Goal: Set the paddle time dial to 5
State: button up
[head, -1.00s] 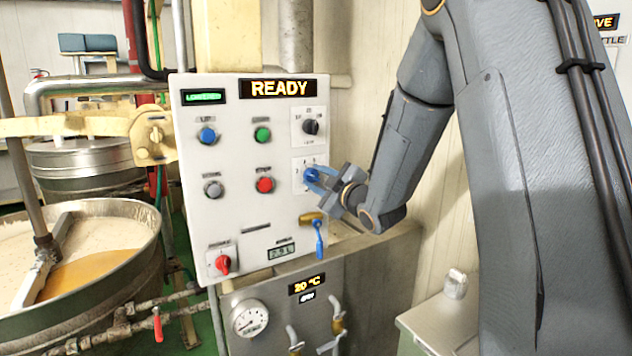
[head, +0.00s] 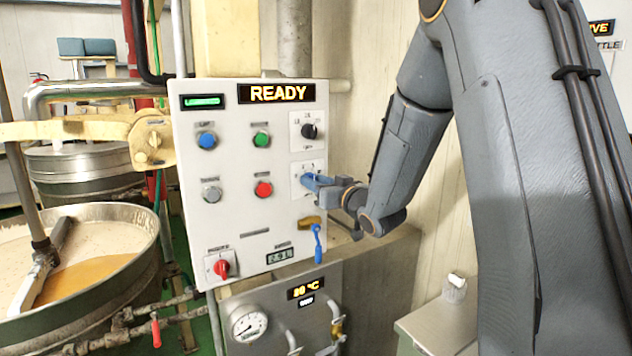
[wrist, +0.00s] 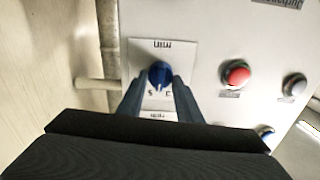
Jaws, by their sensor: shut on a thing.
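The paddle time dial is a blue round knob (wrist: 160,73) on a white plate (wrist: 148,52) in the wrist view. Small marks and figures stand around it, too small to read surely, so I cannot tell which figure it points at. My gripper (wrist: 158,85) has one finger on each side of the knob and is shut on it. In the head view, my gripper (head: 317,182) reaches the dial plate (head: 308,166) from the right, and its fingers mostly hide the knob.
The white control panel (head: 228,140) shows READY. A black dial (head: 309,131) sits just above my gripper. A red button (head: 263,189) is to the left, and a blue-handled valve (head: 318,245) hangs below. A kettle (head: 110,290) stands at the left.

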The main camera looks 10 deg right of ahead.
jog(key=shift+m+p, duration=0.35)
jog(key=shift+m, duration=1.25)
jog(key=shift+d, duration=0.1)
jog(key=o, duration=1)
jog(key=b+v, duration=0.2)
jog(key=v, duration=0.6)
jog(key=shift+w, duration=0.1)
